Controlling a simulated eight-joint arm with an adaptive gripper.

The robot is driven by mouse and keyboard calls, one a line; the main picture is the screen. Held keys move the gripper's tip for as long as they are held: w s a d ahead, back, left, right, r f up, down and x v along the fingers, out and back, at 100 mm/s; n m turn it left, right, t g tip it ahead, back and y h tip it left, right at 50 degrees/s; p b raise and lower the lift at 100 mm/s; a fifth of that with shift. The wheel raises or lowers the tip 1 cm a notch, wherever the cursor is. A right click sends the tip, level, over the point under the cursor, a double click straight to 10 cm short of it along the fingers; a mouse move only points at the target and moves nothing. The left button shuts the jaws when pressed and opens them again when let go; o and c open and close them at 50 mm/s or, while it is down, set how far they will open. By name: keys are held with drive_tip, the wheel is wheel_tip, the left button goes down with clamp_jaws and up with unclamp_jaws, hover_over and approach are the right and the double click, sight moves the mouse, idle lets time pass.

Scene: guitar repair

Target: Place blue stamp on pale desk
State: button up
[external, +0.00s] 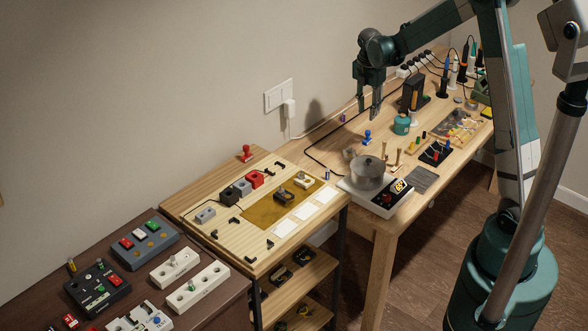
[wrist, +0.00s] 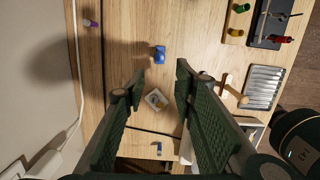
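The blue stamp (external: 367,138) stands on the long light-wood workbench, below and slightly left of my gripper (external: 376,112). In the wrist view the blue stamp (wrist: 160,53) shows beyond the fingertips, apart from them. My gripper (wrist: 157,84) is open and empty, pointing down above the workbench, with its two fingers spread. A pale wooden desk (external: 191,198) stands left of the workbench, with a gold mat on its top. Its back strip, near the wall, has a bare stretch beside a red stamp (external: 246,152).
A teal pot (external: 402,124) and a black holder (external: 413,92) stand right of the blue stamp. A cable (external: 318,160) runs along the wall side. A dark desk (external: 40,262) holds switch boxes at left.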

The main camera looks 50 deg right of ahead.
drive_tip(key=s+a+r+m+t, duration=0.2)
drive_tip(key=s+a+r+m, duration=0.2)
drive_tip(key=s+a+r, duration=0.35)
drive_tip(key=s+a+r+m+t, duration=0.1)
drive_tip(key=s+a+r+m, duration=0.4)
drive_tip(key=a+r, duration=0.5)
drive_tip(key=s+a+r+m+t+y, duration=0.1)
drive_tip(key=s+a+m+t, duration=0.2)
drive_tip(key=s+a+m, duration=0.6)
drive_tip(key=shift+s+a+m+t, duration=0.35)
drive_tip(key=shift+s+a, duration=2.8)
drive_tip(key=shift+s, duration=1.9)
